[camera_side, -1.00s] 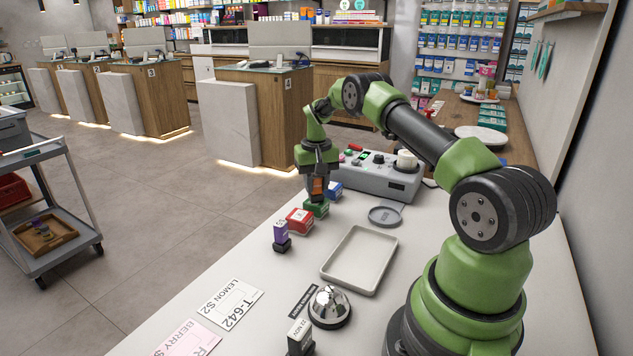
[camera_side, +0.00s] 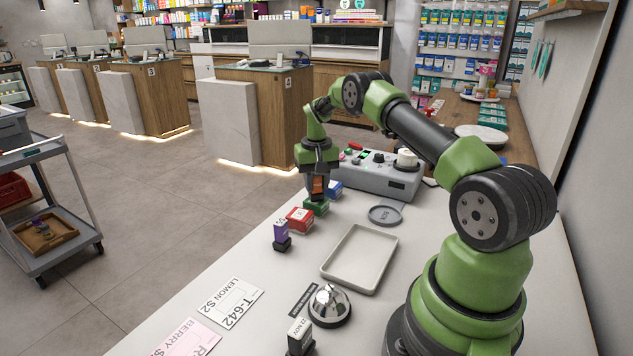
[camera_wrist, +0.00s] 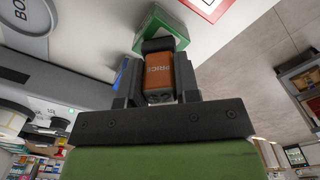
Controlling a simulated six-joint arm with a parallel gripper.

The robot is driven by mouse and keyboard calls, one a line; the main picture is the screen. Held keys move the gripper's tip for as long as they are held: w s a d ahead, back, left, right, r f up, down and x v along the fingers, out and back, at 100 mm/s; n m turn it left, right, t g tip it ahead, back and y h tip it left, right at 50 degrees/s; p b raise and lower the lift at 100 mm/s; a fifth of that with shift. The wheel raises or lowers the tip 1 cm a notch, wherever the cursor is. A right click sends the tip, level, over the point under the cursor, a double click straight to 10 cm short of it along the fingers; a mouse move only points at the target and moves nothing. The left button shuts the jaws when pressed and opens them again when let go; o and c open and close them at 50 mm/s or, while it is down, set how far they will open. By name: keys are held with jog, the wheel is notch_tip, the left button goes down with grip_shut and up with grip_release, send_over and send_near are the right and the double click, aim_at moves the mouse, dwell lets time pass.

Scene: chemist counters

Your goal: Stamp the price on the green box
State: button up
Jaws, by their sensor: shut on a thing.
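My gripper (camera_side: 318,187) is shut on an orange stamp with the word PRICE on it, the price stamp (camera_wrist: 158,78). In the side view the gripper points down over the green box (camera_side: 316,208), with the stamp between its fingers. In the wrist view the stamp's dark base is right at the green box (camera_wrist: 163,22) and overlaps its top. I cannot tell for sure whether it presses on the box.
A red box (camera_side: 299,220) stands just left of the green box, and a blue box (camera_side: 335,189) just behind it. A purple stamp (camera_side: 281,236) stands further left. A grey device (camera_side: 375,178), an empty tray (camera_side: 340,285) and a silver bell (camera_side: 329,305) are on the counter.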

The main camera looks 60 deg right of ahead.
jog(key=shift+r, duration=3.45)
